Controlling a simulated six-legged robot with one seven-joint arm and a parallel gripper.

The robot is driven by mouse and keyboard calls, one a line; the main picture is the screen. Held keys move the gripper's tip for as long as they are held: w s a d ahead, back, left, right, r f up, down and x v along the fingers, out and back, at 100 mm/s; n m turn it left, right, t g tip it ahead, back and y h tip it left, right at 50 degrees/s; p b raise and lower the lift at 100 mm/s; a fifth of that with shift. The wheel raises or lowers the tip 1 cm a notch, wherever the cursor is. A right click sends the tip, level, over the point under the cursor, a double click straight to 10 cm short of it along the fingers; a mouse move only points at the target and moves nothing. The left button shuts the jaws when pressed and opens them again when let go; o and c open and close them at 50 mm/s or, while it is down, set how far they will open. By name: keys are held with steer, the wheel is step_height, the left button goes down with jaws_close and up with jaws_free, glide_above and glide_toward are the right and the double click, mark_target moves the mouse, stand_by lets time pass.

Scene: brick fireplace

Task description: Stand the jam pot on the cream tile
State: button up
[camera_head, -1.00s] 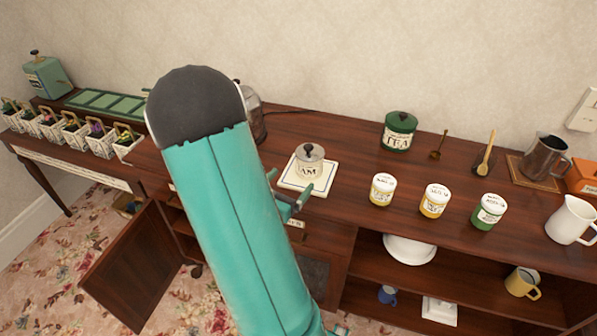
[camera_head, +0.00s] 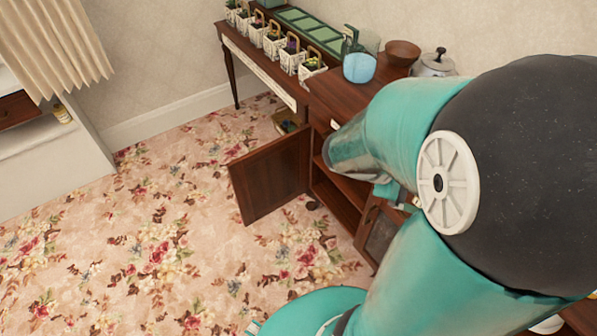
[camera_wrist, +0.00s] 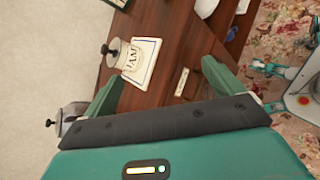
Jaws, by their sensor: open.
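The jam pot (camera_wrist: 131,58), a cream pot marked JAM with a grey lid and dark knob, stands upright on the cream tile (camera_wrist: 151,53) in the wrist view. The square tile lies on the dark wooden top. My gripper (camera_wrist: 163,72) is open with nothing between its two green fingers. The fingers are apart from the pot, which shows beyond them. In the head view, my arm fills the right side, and neither the jam pot nor the tile can be seen.
A grey lidded pot (camera_head: 434,66), a brown bowl (camera_head: 402,52) and a blue-filled glass vessel (camera_head: 360,67) stand on the wooden top. Several planted baskets (camera_head: 273,44) line the left. A cabinet door (camera_head: 270,175) hangs open over clear floral carpet (camera_head: 150,240).

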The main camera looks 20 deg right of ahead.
steer(key=w+a+r+m+t+y, duration=0.2)
steer(key=a+r+t+y, duration=0.1)
steer(key=a, duration=0.5)
steer(key=w+a+r+m+t+y, duration=0.1)
steer(key=a+r+t+y, duration=0.2)
steer(key=a, duration=0.6)
steer(key=w+a+r+m+t+y, duration=0.2)
steer(key=a+r+t+y, duration=0.2)
steer(key=a, duration=0.5)
steer(key=shift+w+m+y, duration=0.3)
steer(key=shift+y, duration=0.2)
